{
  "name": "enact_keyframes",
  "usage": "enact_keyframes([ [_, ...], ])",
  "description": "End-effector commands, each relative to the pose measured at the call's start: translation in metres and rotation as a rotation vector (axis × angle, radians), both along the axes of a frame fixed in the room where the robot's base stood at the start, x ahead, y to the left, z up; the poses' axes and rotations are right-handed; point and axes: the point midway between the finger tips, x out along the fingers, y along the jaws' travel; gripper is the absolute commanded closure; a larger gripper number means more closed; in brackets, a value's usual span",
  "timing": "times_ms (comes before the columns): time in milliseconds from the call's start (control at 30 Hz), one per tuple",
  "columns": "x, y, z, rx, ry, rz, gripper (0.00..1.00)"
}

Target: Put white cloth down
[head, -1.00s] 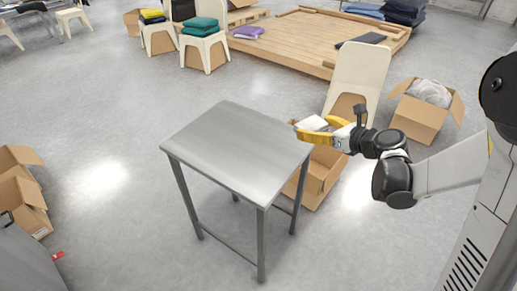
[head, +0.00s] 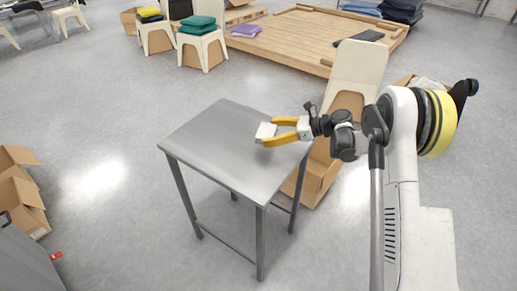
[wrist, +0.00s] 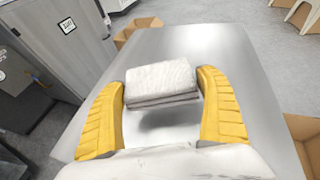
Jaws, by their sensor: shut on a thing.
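The white cloth (wrist: 163,80) is a folded, layered pad between the yellow fingers of my gripper (wrist: 165,105) in the wrist view. In the head view the cloth (head: 265,131) sticks out past the fingertips of my gripper (head: 275,132). My gripper is shut on the cloth and holds it over the right part of the bare metal table (head: 215,150). In the wrist view a dark shadow or reflection lies on the tabletop below the cloth, and the cloth looks raised above it. The exact gap is hard to tell.
The tabletop is otherwise empty, with free room to the left. An open cardboard box (head: 318,175) stands on the floor by the table's right side. A cream chair (head: 357,72) is behind it. A wooden platform (head: 300,38) lies farther back.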

Motion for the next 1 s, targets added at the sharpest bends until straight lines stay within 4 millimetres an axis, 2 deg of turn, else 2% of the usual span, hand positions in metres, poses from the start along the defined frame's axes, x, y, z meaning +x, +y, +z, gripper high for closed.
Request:
enact_keyframes([
  [33,0.001,0.013,-0.011,0.000,0.000,0.002,0.52],
  [100,0.003,0.025,-0.018,0.000,0.000,0.001,0.52],
  [267,0.006,0.040,-0.025,0.000,-0.001,-0.002,0.52],
  [367,0.006,0.042,-0.030,0.000,0.000,-0.003,0.52],
  [600,0.006,0.042,-0.066,0.000,0.000,-0.003,0.52],
  [967,0.006,0.041,-0.069,0.000,0.000,-0.003,0.52],
  [1000,0.006,0.041,-0.069,0.000,0.000,-0.003,0.08],
])
